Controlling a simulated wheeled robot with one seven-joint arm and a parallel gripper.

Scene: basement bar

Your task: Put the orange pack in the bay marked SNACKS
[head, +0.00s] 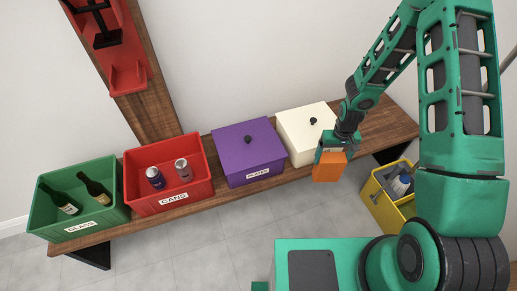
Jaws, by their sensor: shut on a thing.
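My gripper (331,152) points down and is shut on the orange pack (328,168). It holds the pack in front of the shelf's front edge, before the cream box (300,128). The cream box has a closed lid with a dark knob. Its right side is partly hidden by my gripper, and no label shows on it. I see no label reading SNACKS in this view.
On the wooden bench (392,125) stand a green bin (45,212) marked GLASS with bottles, a red bin (195,187) marked CANS with two cans, and a lidded purple box (232,155), its label seemingly PLATES. A yellow bin (388,213) with items stands lower right.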

